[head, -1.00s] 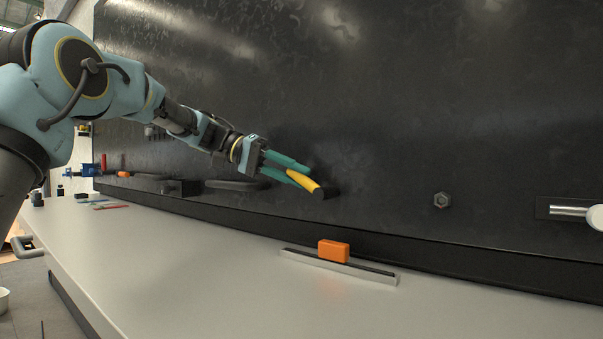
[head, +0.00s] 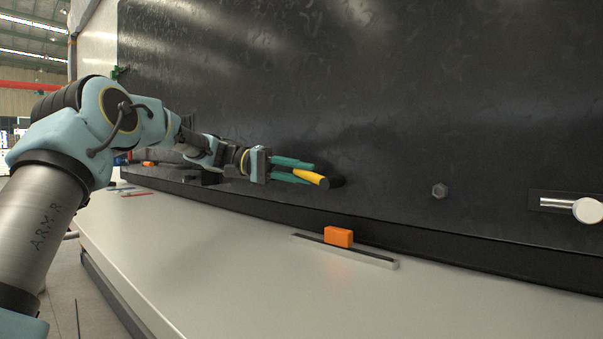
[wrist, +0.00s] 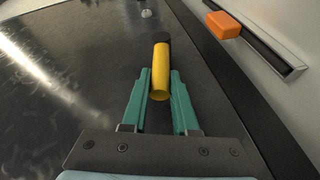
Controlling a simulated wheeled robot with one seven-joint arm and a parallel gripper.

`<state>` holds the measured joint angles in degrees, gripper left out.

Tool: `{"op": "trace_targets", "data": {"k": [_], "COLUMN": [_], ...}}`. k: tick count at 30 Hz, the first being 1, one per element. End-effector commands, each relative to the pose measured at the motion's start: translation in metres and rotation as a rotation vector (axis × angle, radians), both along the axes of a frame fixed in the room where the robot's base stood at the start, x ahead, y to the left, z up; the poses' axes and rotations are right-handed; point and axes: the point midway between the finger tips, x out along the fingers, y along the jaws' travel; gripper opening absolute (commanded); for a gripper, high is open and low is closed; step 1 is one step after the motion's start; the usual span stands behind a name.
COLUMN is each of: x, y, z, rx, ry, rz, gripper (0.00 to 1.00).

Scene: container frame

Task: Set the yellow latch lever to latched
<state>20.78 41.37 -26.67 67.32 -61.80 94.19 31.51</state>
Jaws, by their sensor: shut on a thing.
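The yellow latch lever (head: 311,177) sticks out to the left from its dark round pivot (head: 336,181) on the black panel and lies close to level, its free end slightly higher. My gripper (head: 306,172) comes from the left with its green fingers shut on the lever's free end. In the wrist view the yellow lever (wrist: 160,72) lies between the two green fingers, with its dark pivot beyond them. The fingers hide part of the lever in the head view. No latched mark is visible.
An orange block (head: 338,237) sits on a slotted rail (head: 365,256) on the pale bench below the lever. A hex bolt (head: 440,190) and a round white knob on a metal bar (head: 588,210) are on the panel to the right. The bench front is clear.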

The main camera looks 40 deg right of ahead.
Motion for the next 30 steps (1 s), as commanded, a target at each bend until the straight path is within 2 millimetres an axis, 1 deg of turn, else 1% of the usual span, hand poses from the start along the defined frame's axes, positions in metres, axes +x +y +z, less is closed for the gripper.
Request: {"op": "trace_targets", "data": {"k": [1,6,9,16,20,23,30], "x": [0.0,0.0,0.0,0.0,0.007,0.02,0.058], "y": [0.0,0.0,0.0,0.0,0.005,0.014,0.043], "z": [0.0,0.0,0.0,0.0,0.0,0.001,0.009], "rx": [0.0,0.001,0.001,0.001,-0.002,-0.001,-0.003], "ry": [-0.001,-0.001,-0.001,-0.001,-0.002,-0.002,-0.001], "rz": [0.001,0.0,0.0,0.0,0.002,0.003,0.002], "gripper": [0.28,0.48,0.57,0.57,0.57,0.57,0.57]}}
